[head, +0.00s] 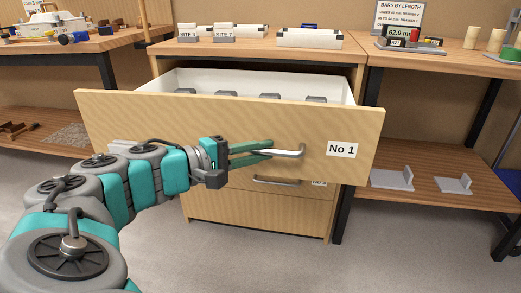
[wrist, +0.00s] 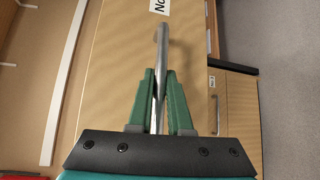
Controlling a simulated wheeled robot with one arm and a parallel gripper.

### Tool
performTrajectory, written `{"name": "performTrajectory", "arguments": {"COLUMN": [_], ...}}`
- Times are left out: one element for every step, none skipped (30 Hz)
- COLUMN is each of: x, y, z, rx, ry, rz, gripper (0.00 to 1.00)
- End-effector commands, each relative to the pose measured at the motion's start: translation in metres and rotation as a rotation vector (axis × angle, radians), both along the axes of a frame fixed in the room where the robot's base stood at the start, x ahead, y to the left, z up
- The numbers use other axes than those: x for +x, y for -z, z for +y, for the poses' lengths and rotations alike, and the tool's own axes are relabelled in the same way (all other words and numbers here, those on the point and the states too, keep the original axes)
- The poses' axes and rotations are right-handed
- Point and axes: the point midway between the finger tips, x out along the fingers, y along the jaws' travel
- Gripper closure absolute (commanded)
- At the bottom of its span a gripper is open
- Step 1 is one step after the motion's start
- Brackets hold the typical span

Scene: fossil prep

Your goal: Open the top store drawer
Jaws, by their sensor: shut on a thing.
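The top store drawer (head: 120,112), labelled No 1, is pulled well out of the wooden cabinet (head: 230,60) in the head view. Its white inside shows, with several grey dividers or blocks standing in it. My gripper (head: 270,148) is at the drawer front with its green fingers shut on the metal bar handle (head: 289,153). In the wrist view the handle (wrist: 161,60) runs between the two fingers (wrist: 160,88) of my gripper. The middle of the handle is partly hidden by the fingers.
A lower drawer (head: 225,205) with its own handle (head: 276,181) is shut below. White boxes and tags (head: 309,38) stand on the cabinet top. A bench (head: 450,65) stands at right, another at left. Grey floor (head: 420,255) in front is clear.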

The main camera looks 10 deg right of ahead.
Motion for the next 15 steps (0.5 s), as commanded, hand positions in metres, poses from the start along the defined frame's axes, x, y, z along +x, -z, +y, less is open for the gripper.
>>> {"name": "performTrajectory", "arguments": {"x": [-0.0002, -0.0002, -0.0003, -0.0003, -0.0003, -0.0002, -0.0002, -0.0002, -0.0002, -0.0001, -0.0001, 0.0000, -0.0001, -0.0001, -0.0001], "y": [0.0012, 0.0012, 0.0012, 0.0012, 0.0012, 0.0011, 0.0012, 0.0011, 0.0011, 0.0011, 0.0011, 0.0011, 0.0010, 0.0009, 0.0008], "z": [-0.0002, -0.0002, -0.0001, -0.0001, -0.0001, -0.0001, 0.0000, 0.0000, 0.0000, -0.0001, -0.0001, -0.0001, 0.0000, 0.0000, 0.0000], "rx": [0.001, 0.001, 0.001, 0.001, 0.001, 0.001, 0.001, 0.001, 0.001, 0.001, 0.001, 0.001, 0.001, 0.001, 0.000], "ry": [0.001, 0.001, 0.001, 0.001, 0.001, 0.001, 0.001, 0.001, 0.001, 0.001, 0.001, 0.001, 0.001, 0.001, 0.001], "rz": [0.002, 0.002, 0.002, 0.002, 0.002, 0.002, 0.002, 0.002, 0.002, 0.002, 0.002, 0.002, 0.002, 0.002, 0.001], "gripper": [1.00, 1.00, 1.00, 1.00, 1.00, 1.00, 1.00, 1.00, 1.00, 1.00, 0.82, 0.77, 0.74, 0.70, 0.66]}}
